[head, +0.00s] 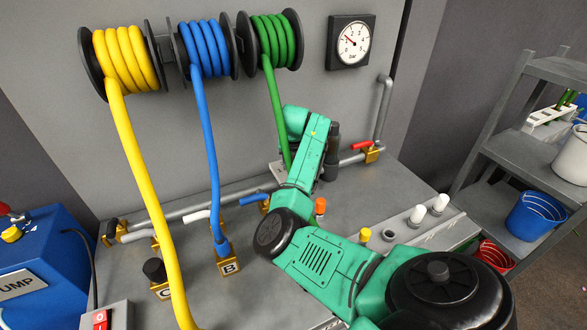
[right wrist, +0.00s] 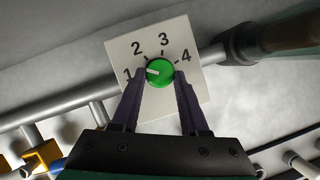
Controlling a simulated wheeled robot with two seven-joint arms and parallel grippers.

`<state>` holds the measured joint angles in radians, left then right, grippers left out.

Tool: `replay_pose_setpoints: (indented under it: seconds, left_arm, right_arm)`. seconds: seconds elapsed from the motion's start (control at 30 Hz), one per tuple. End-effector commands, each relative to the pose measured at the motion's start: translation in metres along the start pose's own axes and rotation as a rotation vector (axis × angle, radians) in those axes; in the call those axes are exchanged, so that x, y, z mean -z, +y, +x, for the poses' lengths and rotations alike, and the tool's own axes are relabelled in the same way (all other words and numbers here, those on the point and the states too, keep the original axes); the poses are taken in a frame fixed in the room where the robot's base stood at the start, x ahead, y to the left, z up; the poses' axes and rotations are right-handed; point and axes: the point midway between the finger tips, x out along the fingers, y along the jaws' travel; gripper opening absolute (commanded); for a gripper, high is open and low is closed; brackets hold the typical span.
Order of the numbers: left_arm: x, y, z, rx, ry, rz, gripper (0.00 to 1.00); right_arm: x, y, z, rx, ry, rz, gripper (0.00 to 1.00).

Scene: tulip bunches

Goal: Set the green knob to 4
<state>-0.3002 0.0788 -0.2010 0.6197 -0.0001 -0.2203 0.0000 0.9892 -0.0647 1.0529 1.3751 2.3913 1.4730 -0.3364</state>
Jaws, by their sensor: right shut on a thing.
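In the right wrist view, the green knob (right wrist: 160,73) sits on a white square dial plate (right wrist: 182,38) marked 1, 2, 3 and 4. The knob's white pointer line points left, near the 1. My right gripper (right wrist: 161,80) has its two dark fingers on either side of the knob and is shut on it. In the head view, my green right arm reaches from the lower right to the back of the bench and hides the knob; a sliver of the dial plate (head: 276,169) shows beside it. My left gripper is out of view.
Yellow (head: 124,150), blue (head: 206,140) and green (head: 275,110) hoses hang from wall reels. A gauge (head: 351,42) is on the wall. Pipes with brass valves run along the bench back (head: 400,183). A blue pump (head: 40,275) stands left, a shelf with buckets right.

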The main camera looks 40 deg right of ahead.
Motion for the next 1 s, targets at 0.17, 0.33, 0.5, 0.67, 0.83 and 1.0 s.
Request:
replay_pose_setpoints:
  seconds: [0.17,0.33,0.5,0.67,0.83,1.0]
  left_arm:
    - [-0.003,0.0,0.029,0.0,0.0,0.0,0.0]
    - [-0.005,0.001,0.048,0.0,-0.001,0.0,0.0]
    - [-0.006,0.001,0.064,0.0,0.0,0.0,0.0]
    - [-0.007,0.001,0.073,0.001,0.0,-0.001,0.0]
    - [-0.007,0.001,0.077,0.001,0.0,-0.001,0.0]
    - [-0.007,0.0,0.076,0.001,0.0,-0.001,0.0]
  right_arm:
    - [0.002,0.003,0.006,0.061,-0.004,0.155,0.0]
    - [0.001,0.005,0.005,0.122,-0.003,0.302,0.0]
    - [0.0,0.006,0.005,0.185,-0.003,0.451,0.0]
    - [-0.002,0.007,0.003,0.243,-0.003,0.589,0.0]
    - [-0.004,0.008,0.002,0.3,-0.002,0.725,0.0]
    - [-0.005,0.008,0.001,0.347,-0.001,0.834,0.0]
